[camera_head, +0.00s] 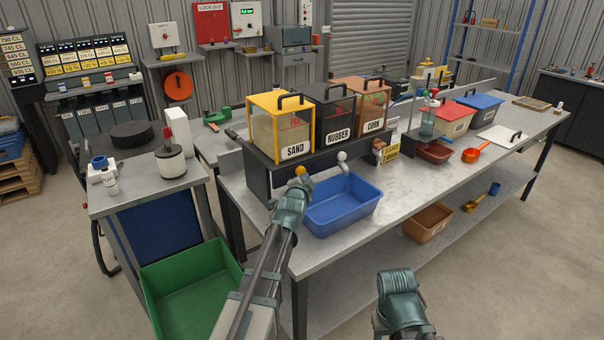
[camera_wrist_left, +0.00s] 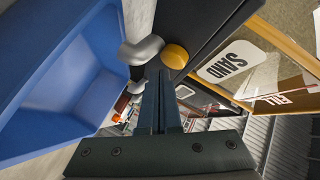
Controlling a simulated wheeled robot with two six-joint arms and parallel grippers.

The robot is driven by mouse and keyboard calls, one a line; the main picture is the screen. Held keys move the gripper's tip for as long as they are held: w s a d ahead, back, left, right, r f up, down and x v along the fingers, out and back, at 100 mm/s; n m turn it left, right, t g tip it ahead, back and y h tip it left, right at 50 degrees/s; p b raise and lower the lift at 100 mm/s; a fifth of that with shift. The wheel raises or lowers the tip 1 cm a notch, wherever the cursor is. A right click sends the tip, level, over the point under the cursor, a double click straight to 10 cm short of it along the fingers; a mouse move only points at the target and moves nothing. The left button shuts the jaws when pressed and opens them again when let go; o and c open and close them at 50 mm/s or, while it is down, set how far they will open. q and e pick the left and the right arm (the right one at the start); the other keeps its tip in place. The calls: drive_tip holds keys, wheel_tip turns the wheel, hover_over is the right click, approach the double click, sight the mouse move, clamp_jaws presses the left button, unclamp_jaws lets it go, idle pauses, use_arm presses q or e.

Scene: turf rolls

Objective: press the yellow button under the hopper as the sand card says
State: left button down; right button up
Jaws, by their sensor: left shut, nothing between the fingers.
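The sand hopper (camera_head: 265,132) is a yellow-framed clear box labelled SAND on a dark stand. The round yellow button (camera_head: 300,171) sits on the stand's front below it; the left wrist view shows it (camera_wrist_left: 175,56) beside a grey spout (camera_wrist_left: 143,50). My left gripper (camera_head: 297,187) is just in front of the button. Its fingers (camera_wrist_left: 161,82) are shut and empty, with their tips close to the button; I cannot tell whether they touch.
A blue bin (camera_head: 343,222) stands on the bench right of my left gripper. The rubber hopper (camera_head: 333,105) and corn hopper (camera_head: 372,95) adjoin the sand one. A side table (camera_head: 130,190) and a green bin (camera_head: 190,290) are at left.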

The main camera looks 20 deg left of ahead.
use_arm(q)
drive_tip(key=shift+w+a, duration=0.2)
drive_tip(key=shift+w+a, duration=0.35)
drive_tip(key=shift+a, duration=0.15)
idle(1.4)
drive_tip(key=shift+s+d, duration=0.65)
drive_tip(key=shift+d, duration=0.15)
drive_tip(key=shift+s+d, duration=0.8)
drive_tip(key=shift+d, duration=0.2)
drive_tip(key=shift+s+d, duration=0.75)
drive_tip(key=shift+d, duration=0.25)
